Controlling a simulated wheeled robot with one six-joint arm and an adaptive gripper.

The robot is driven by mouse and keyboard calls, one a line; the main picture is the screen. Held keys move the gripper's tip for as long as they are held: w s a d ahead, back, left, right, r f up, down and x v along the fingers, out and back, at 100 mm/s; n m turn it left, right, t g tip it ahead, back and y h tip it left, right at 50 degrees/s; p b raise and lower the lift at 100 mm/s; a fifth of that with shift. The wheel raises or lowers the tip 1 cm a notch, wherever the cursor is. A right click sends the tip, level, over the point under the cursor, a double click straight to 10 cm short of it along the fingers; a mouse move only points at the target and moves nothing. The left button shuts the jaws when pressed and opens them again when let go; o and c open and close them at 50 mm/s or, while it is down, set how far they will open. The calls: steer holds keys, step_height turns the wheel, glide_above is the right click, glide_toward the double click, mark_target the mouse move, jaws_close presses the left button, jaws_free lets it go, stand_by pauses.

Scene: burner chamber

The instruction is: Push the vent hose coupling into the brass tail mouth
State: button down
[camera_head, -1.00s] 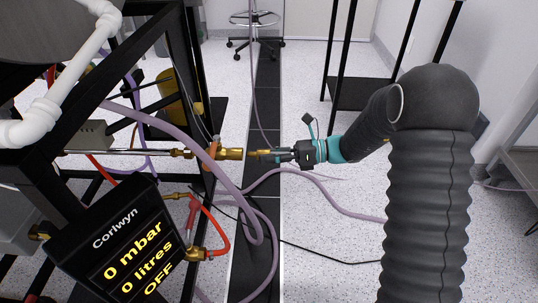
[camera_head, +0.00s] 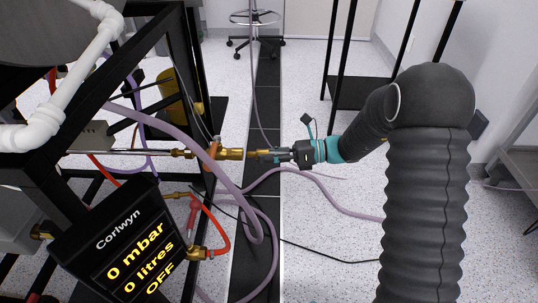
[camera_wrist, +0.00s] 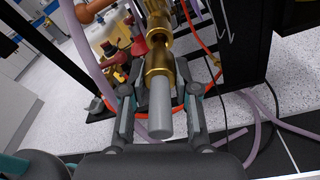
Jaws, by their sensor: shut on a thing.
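The brass tail (camera_head: 231,154) sticks out to the right from the black frame, with its mouth facing my gripper. It also shows at the top of the wrist view (camera_wrist: 158,18). The vent hose coupling (camera_wrist: 158,66) has a brass front and a grey cylindrical body. It also shows in the head view (camera_head: 264,154), roughly in line with the tail and close to its mouth. I cannot tell whether the two touch. My gripper (camera_wrist: 160,98) is shut around the coupling, with a finger on each side.
A purple hose (camera_head: 170,125) loops past the tail, and more hose lies on the floor. The black gauge box (camera_head: 122,245) reads 0 mbar, 0 litres, OFF. A red hose (camera_head: 222,232) hangs below the tail. The floor around my gripper is mostly clear.

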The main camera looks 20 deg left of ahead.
mark_target(256, 155)
steer(key=shift+p+x, duration=0.4)
steer(key=shift+x, duration=1.25)
steer(key=c, duration=0.8)
jaws_free()
steer(key=shift+r, duration=0.2)
steer(key=shift+w, duration=0.1)
steer(key=v, duration=1.2)
